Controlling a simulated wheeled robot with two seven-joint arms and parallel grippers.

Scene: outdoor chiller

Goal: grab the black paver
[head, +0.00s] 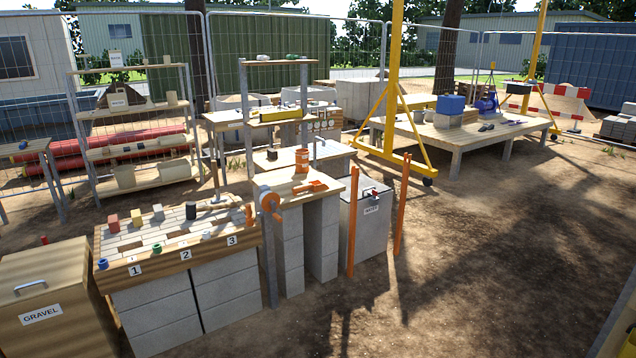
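A small black block, which looks like the black paver (191,210), stands on the light brick-patterned top of a workbench (190,262) at the left of the head view. Neither of my grippers shows in the head view.
The bench front carries labels 1, 2 and 3, with small coloured knobs along it. A gravel box (45,300) stands left. A grey bin (366,225) and orange posts (401,203) stand right. Bare ground is open at the lower right.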

